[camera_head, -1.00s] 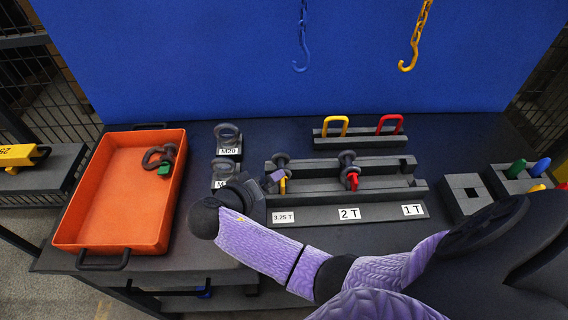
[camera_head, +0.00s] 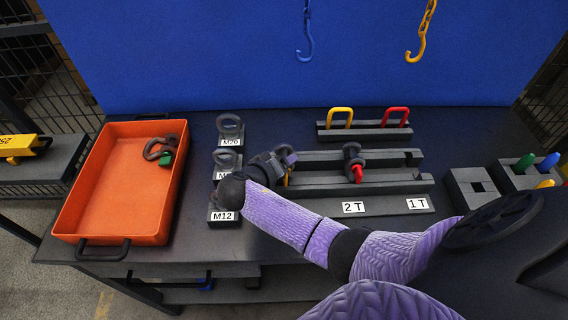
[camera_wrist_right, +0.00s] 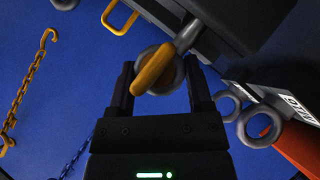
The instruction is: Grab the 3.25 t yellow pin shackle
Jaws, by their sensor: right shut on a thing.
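The 3.25 t shackle (camera_head: 287,178) has a yellow pin and a grey bow. It is at the left end of the dark rack (camera_head: 390,190), mostly hidden by my right gripper (camera_head: 280,158). In the right wrist view, the yellow pin shackle (camera_wrist_right: 152,72) lies between the two fingers of my right gripper (camera_wrist_right: 160,70), which is shut on it. I cannot tell whether it is clear of the rack. My left gripper is not in view.
A red pin shackle (camera_head: 354,165) stands in the rack's 2 T place. An orange tray (camera_head: 110,205) at left holds a green pin shackle (camera_head: 160,152). Eye bolts stand on labelled blocks, M12 (camera_head: 224,215) among them. Chain hooks (camera_head: 415,55) hang behind.

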